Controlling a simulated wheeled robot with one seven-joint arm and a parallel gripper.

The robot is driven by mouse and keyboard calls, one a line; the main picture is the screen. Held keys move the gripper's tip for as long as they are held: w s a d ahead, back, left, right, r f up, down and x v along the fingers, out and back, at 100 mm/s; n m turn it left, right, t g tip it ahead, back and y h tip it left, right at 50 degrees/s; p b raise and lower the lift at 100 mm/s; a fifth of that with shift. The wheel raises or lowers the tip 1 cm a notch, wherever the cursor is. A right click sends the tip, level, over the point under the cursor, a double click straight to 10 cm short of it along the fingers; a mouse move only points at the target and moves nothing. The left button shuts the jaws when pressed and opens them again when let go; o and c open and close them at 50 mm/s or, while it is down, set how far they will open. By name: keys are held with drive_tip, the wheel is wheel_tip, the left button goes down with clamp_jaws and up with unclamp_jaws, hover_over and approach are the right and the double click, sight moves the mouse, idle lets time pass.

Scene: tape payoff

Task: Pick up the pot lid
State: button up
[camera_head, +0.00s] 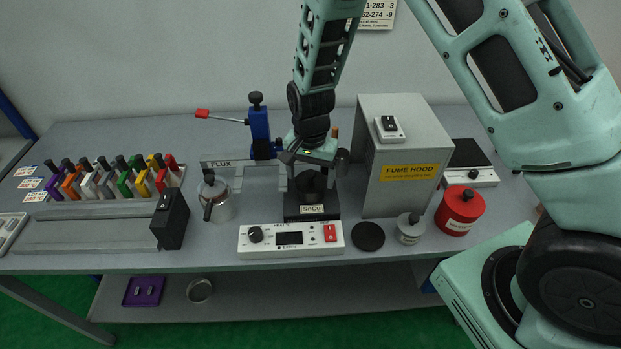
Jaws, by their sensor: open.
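My gripper (311,164) is open and points down, just above the black pot (311,187) on a black base marked "SnCu". The gripper partly hides the pot's top, so I cannot tell whether a lid sits on it or whether the fingers touch it. A flat black disc (368,236), which may be the pot lid, lies on the bench to the right of the white control box. A small metal pot (216,203) with a black handle stands to the left, near a "FLUX" label.
The grey fume hood (389,160) stands close right of my gripper, and a blue stand (260,132) close left. A white control box (291,240) is in front. A grey canister (409,229) and red can (459,209) stand at right. Coloured holders (115,181) line the left.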

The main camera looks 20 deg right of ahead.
drive_tip(key=c, duration=0.8)
drive_tip(key=shift+o, duration=0.2)
